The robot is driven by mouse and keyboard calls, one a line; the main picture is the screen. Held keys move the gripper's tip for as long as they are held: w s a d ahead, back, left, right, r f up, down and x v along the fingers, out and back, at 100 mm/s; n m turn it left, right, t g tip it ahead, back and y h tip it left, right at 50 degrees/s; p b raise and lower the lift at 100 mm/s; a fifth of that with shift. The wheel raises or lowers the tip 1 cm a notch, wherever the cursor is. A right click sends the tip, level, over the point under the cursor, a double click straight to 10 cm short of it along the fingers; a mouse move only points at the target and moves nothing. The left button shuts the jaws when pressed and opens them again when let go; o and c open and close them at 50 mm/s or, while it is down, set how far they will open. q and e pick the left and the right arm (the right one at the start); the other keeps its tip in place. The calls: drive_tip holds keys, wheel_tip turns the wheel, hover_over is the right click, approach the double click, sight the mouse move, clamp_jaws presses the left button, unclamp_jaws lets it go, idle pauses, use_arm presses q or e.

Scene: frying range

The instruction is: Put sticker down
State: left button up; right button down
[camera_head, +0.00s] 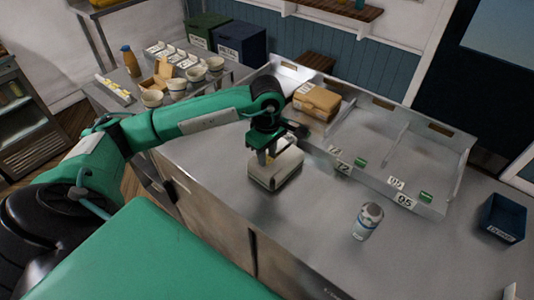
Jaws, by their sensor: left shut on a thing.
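My left gripper (265,158) points down over a pale, low box-like device (275,178) on the steel counter. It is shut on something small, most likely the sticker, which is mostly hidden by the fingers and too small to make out. I cannot tell whether the fingers touch the device. A tan box (318,100) sits in the left bay of a metal divided rack (375,130) behind the gripper. My right gripper is not in view.
A white and blue canister (367,221) stands on the counter (310,240) at front right. A dark blue bin (502,219) is at the far right. The rack front has number labels and green tags. Bowls (152,98) and a bottle (130,61) stand on the left table.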

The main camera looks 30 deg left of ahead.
use_arm(q)
drive_tip(key=shift+f, duration=0.6)
